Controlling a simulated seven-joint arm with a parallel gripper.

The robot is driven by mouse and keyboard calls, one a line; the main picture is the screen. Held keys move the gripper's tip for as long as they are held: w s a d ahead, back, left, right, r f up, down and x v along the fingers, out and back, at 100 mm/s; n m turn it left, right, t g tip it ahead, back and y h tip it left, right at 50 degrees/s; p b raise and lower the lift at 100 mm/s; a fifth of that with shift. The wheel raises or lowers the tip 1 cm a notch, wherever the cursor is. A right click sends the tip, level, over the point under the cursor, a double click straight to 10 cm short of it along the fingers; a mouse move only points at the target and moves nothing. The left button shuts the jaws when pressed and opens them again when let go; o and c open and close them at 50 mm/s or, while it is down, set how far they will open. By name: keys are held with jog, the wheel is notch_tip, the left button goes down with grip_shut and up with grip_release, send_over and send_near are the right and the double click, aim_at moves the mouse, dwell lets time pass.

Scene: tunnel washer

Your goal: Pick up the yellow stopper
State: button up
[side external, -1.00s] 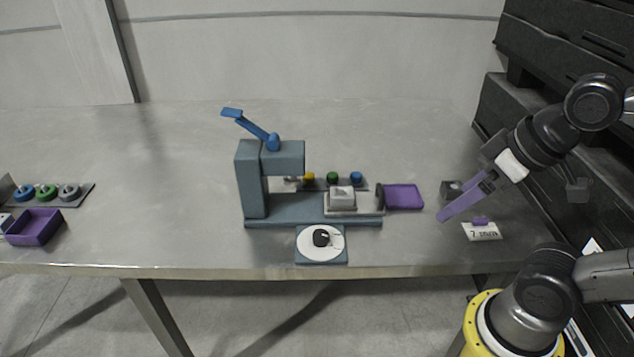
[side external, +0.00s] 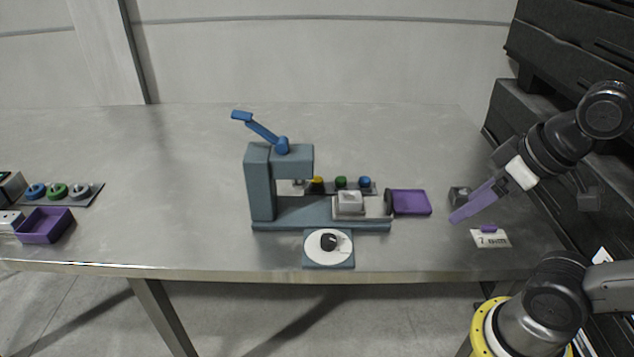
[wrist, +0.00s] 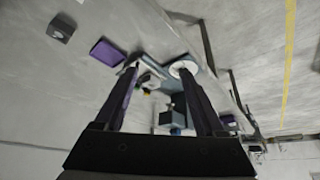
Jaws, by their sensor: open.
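The yellow stopper (side external: 318,180) is small and stands at the left end of a row behind the press, beside a green stopper (side external: 340,182) and a blue stopper (side external: 364,182). The press partly hides it in the side view. A small yellow spot, likely the same stopper, shows between my fingers in the wrist view (wrist: 147,91). My gripper (side external: 456,217) is above the right part of the table, well right of the stopper. In the wrist view its two fingers (wrist: 158,72) are wide apart with nothing between them.
The grey-blue press (side external: 261,182) with a raised blue lever stands mid-table. A white dial (side external: 315,254) is in front of it. A purple tray (side external: 411,203), a grey block (side external: 460,195) and a label card (side external: 491,239) are to the right. A purple bin (side external: 45,226) is far left.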

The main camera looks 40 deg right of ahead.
jog(key=w+r+m, duration=0.7)
jog(key=r+m, duration=0.3)
jog(key=w+r+m+g, duration=0.1)
jog(key=w+r+m, duration=0.2)
jog(key=w, duration=0.3)
jog(key=m+g, duration=0.4)
jog(key=m, duration=0.3)
send_over(316, 179)
notch_tip(316, 179, down, 14)
jog(key=shift+g, duration=0.3)
notch_tip(316, 179, down, 10)
jog(key=shift+d+r, duration=0.1)
jog(key=shift+f, duration=2.8)
grip_shut()
